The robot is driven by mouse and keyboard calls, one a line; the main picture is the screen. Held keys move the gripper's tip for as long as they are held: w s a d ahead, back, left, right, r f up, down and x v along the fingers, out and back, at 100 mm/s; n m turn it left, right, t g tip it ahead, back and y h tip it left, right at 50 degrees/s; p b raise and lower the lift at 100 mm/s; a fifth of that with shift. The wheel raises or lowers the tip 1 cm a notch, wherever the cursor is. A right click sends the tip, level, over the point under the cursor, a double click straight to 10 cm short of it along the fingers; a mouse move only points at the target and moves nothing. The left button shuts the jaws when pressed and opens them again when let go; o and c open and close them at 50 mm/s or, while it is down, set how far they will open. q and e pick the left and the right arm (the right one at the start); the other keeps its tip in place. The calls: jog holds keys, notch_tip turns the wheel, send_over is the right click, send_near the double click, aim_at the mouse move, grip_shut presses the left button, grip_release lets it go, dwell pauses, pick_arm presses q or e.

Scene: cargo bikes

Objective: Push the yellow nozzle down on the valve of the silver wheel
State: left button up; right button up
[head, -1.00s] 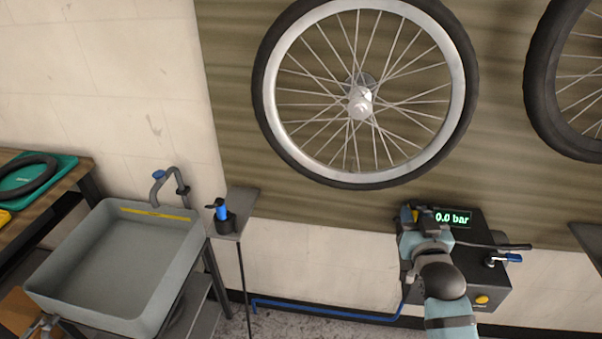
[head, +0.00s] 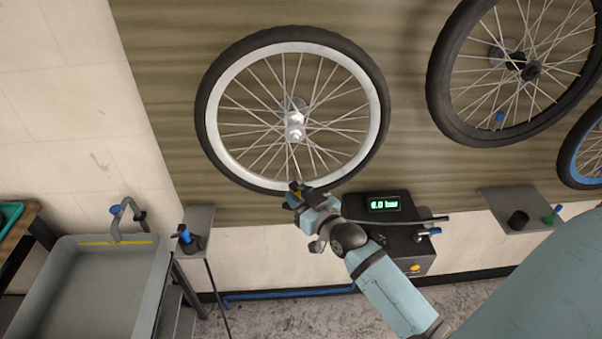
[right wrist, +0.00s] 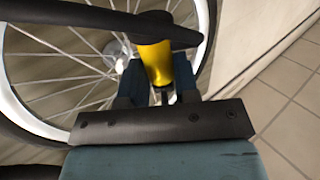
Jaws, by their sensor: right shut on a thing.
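The silver wheel (head: 228,97), with a black tyre and pale rim, hangs on the wooden wall panel in the head view. My right gripper (head: 298,192) is at the bottom of this wheel, in front of the tyre. It is shut on the yellow nozzle (right wrist: 153,62), which shows between the fingers (right wrist: 156,88) in the right wrist view. The rim (right wrist: 22,100) and spokes show behind the nozzle there. The valve is hidden, and I cannot tell whether the nozzle touches it. My left gripper is not in view.
Two more wheels hang at right, one black (head: 441,80), one blue-rimmed (head: 577,165). A sink (head: 50,285) and small shelf (head: 196,222) are left.

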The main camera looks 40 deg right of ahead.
jog(key=w+d+b, duration=0.3)
jog(key=w+d, duration=0.4)
jog(key=w, duration=0.3)
jog(key=shift+w+d+r+b, duration=0.2)
jog(key=shift+w+r+b, duration=0.1)
jog(key=shift+w+b, duration=0.1)
dwell(0.3)
jog(key=shift+s, duration=0.1)
dwell(0.9)
jog(key=shift+f, duration=0.3)
dwell(0.4)
jog(key=shift+f, duration=0.35)
dwell(0.7)
jog(key=o, duration=1)
